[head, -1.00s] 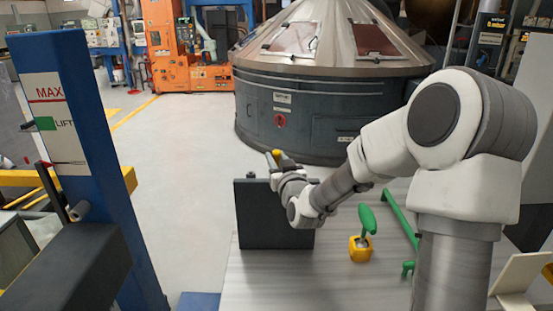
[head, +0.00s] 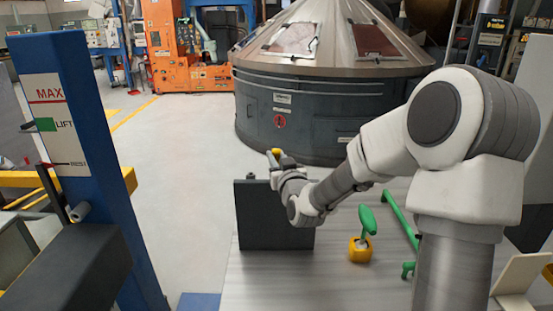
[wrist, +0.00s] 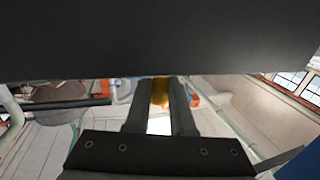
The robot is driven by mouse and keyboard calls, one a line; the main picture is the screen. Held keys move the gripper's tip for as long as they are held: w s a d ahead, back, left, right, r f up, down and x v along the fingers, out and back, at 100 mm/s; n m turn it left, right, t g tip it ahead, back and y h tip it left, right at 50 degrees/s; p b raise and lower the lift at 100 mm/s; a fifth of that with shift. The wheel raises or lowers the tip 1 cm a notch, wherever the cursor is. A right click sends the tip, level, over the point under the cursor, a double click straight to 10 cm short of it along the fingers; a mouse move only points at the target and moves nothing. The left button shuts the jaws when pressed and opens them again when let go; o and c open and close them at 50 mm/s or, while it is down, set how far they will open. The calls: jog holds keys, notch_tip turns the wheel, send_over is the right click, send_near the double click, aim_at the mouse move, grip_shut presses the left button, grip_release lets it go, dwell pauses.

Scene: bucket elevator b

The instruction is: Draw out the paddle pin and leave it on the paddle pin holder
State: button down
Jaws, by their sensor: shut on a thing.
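My gripper (head: 275,157) is above the top edge of an upright dark panel (head: 258,218) in the head view. It is shut on a small yellow piece (head: 278,152), which looks to be the paddle pin. In the wrist view the yellow piece (wrist: 160,91) sits between the two dark fingers (wrist: 160,105). Its far end is hidden by a dark surface across the top of that view. I cannot tell whether the pin is still seated in anything. I cannot identify the paddle pin holder with certainty.
A yellow block (head: 360,250) with a green-handled piece (head: 367,219) stands right of the panel. A cream plate (head: 520,280) is at the right edge. A blue post (head: 85,160) rises at left. The grey surface right of the panel has free room.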

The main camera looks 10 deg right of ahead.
jog(key=shift+r, duration=0.45)
jog(key=shift+r+p, duration=1.5)
jog(key=shift+r, duration=1.15)
jog(key=shift+r, duration=0.1)
jog(key=shift+r+p, duration=0.8)
jog(key=shift+r, duration=1.1)
jog(key=shift+w, duration=0.1)
